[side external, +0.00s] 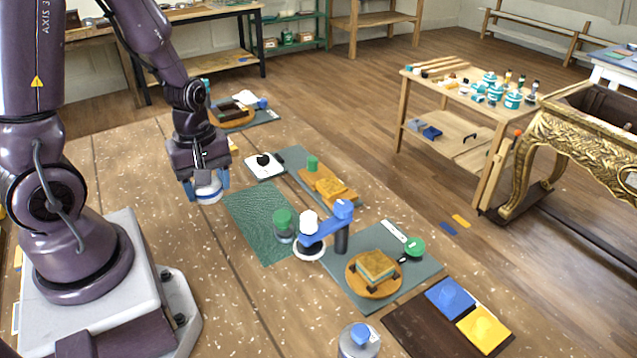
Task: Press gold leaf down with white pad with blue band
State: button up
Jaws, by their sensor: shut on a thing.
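My gripper (207,187) is shut on the white pad with blue band (209,196). The pad hangs between the fingers, left of the dark green mat, and its upper part is partly hidden by them. I cannot tell if it touches the table. A pale gold-topped block (377,264), which may carry the gold leaf, sits on a round wooden stand (359,287) at the lower right, well away from my gripper. The leaf itself is too small to make out.
The dark green mat (246,217) has a green-lidded jar (284,224) at its right edge. A blue-topped jar (358,341) stands in front.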

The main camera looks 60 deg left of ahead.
dwell(0.4)
jog(key=shift+s+d+f, duration=0.15)
jog(key=shift+f, duration=0.2)
jog(key=w+a, duration=0.2)
jog(key=w, duration=1.2)
jog(key=w+a+f, duration=0.1)
jog(key=w+a, duration=0.1)
jog(key=w, duration=1.2)
jog(key=shift+w+a+f, duration=0.2)
jog(key=shift+f, duration=0.1)
